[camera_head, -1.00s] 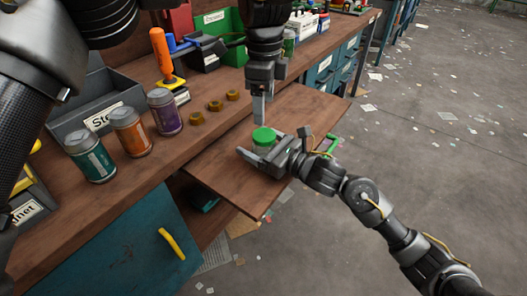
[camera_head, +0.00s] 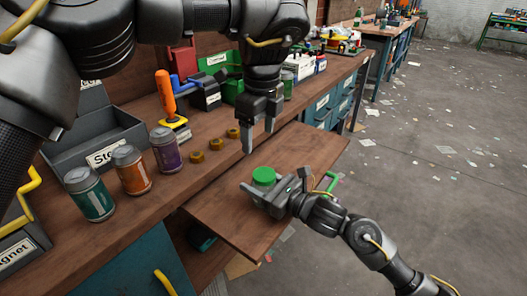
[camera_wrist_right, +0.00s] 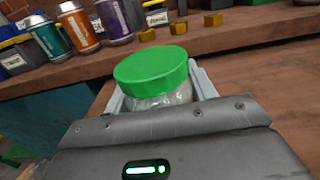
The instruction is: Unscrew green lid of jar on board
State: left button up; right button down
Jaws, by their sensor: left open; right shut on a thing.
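The jar has a green lid (camera_head: 263,176) and stands on the pull-out wooden board (camera_head: 232,225). In the right wrist view the green lid (camera_wrist_right: 152,68) sits on the clear glass jar (camera_wrist_right: 160,101). My right gripper (camera_head: 258,190) is shut on the jar's body, with a finger on either side below the lid. My left gripper (camera_head: 259,137) is open and empty, pointing down above the board. It is apart from the lid, above it in the head view. The lower part of the jar is hidden by my right gripper.
Teal (camera_head: 90,193), orange (camera_head: 132,170) and purple (camera_head: 165,150) cans stand on the bench left of the board. Three brass nuts (camera_head: 215,144) lie between them and my left gripper. A grey bin (camera_head: 85,140) and an orange-handled screwdriver (camera_head: 165,95) are behind. The board's right part is clear.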

aim_at(264, 174)
pick_arm(q)
jog(key=m, duration=0.9)
jog(key=f+m, duration=0.1)
jog(key=m, duration=1.7)
jog(key=shift+s+d+f+g, duration=0.2)
jog(key=shift+f+g, duration=0.05)
jog(key=shift+g, duration=0.05)
jog(key=m, duration=0.4)
jog(key=shift+s+d+f+m, duration=0.15)
jog(key=shift+s+d+m, duration=0.05)
jog(key=shift+m, duration=0.2)
jog(key=m, duration=0.5)
jog(key=shift+s+d+h, duration=0.15)
jog(key=shift+d+h, duration=0.05)
jog(key=shift+h, duration=0.1)
jog(key=shift+f, duration=4)
